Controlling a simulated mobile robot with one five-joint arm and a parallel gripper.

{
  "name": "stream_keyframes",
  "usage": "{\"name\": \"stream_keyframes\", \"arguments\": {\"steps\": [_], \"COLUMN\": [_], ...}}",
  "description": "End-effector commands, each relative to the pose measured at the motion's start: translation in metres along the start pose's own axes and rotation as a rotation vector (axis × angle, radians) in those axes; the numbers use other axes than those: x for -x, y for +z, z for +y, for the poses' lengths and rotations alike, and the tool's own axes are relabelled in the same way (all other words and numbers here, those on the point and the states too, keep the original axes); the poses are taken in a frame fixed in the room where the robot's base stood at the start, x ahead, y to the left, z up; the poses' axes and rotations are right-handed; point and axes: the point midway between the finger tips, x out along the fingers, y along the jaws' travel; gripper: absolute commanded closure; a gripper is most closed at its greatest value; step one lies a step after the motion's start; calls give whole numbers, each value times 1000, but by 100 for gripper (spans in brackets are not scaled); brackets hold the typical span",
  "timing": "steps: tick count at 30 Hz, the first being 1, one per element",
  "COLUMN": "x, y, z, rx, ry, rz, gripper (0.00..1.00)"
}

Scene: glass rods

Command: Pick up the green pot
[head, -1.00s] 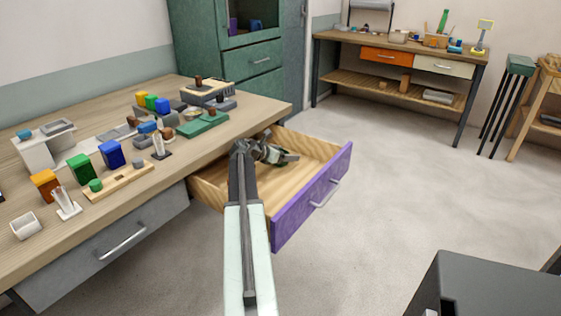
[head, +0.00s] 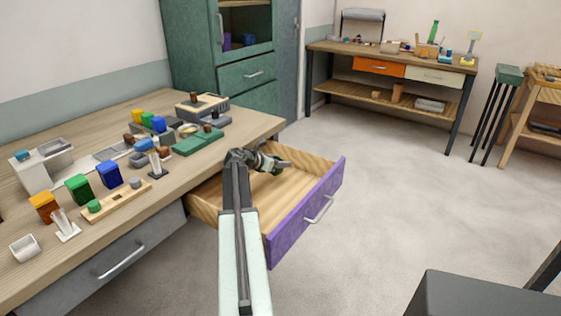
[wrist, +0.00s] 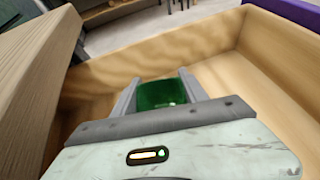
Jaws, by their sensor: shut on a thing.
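The green pot (wrist: 162,93) shows between my two fingers in the wrist view, and only its near part can be seen. My gripper (wrist: 160,88) is shut on it, one finger on each side. In the head view my gripper (head: 272,163) is over the back part of the open drawer (head: 290,190), with a small bit of green (head: 277,171) at its tip. My wrist hides most of the pot there. I cannot tell whether the pot touches the drawer floor.
The drawer has wooden walls and a purple front (head: 305,212). The wooden worktable (head: 170,190) stands close on the left, with several coloured blocks and holders on top. The rest of the drawer looks empty. Open floor (head: 400,190) lies to the right.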

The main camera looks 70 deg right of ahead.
Motion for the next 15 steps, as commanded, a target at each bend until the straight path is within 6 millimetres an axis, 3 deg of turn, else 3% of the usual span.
{"name": "stream_keyframes", "arguments": {"steps": [15], "x": [95], "y": [-34], "z": [-92], "rx": [1], "ry": [1], "rz": [0], "gripper": [95]}}
